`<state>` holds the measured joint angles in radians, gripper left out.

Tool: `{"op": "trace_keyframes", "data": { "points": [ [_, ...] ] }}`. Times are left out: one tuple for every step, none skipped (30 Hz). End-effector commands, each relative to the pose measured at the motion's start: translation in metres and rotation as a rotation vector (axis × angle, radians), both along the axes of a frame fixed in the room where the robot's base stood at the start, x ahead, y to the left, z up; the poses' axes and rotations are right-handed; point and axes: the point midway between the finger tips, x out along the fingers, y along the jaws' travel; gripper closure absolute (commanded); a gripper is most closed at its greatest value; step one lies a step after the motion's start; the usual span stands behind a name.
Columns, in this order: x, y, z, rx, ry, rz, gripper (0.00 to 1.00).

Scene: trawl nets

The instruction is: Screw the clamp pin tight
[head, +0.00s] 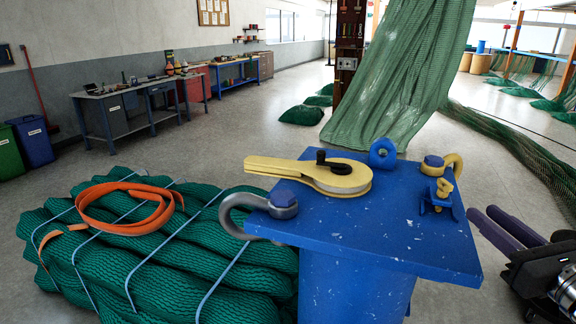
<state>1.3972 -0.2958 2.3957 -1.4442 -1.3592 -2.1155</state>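A yellow block with a black T-handle (335,163) lies on the middle of the top. My gripper (483,211) is at the right edge of the head view, with two dark purple fingers pointing up-left. The fingers are apart with nothing between them. They are to the right of the post top and clear of the clamp.
A grey shackle with a blue-headed pin (282,200) is at the top's left edge. A blue eye (383,152) and a yellow shackle (452,163) stand at the back. Green netting with an orange strap (125,205) lies left.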

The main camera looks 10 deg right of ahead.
Motion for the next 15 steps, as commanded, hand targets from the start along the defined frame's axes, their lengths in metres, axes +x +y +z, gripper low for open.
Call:
{"op": "trace_keyframes", "data": {
  "points": [
    [0.001,0.000,0.000,0.001,0.000,0.000,0.73],
    [0.001,0.000,0.000,0.001,0.000,0.000,0.73],
    [0.003,0.000,0.000,0.001,0.000,0.000,0.73],
    [0.004,-0.001,0.000,0.001,0.000,0.000,0.73],
    [0.005,-0.001,0.000,0.001,0.000,-0.001,0.73],
    [0.008,-0.001,0.000,0.002,0.000,0.000,0.73],
    [0.010,-0.001,0.000,0.002,0.000,0.000,0.73],
    [0.012,-0.001,0.000,0.002,0.000,0.001,0.73],
    [0.015,-0.002,0.000,0.002,0.000,0.001,0.73],
    [0.018,-0.002,0.000,0.002,0.001,0.001,0.73],
    [0.021,-0.002,0.000,0.003,0.001,0.001,0.73],
    [0.024,-0.002,0.000,0.003,0.000,0.001,0.73],
    [0.027,-0.002,0.000,0.003,0.000,0.001,0.73],
    [0.030,-0.002,0.000,0.003,0.001,0.001,0.73],
    [0.034,-0.003,0.000,0.003,0.001,0.000,0.73]
  ]
}}
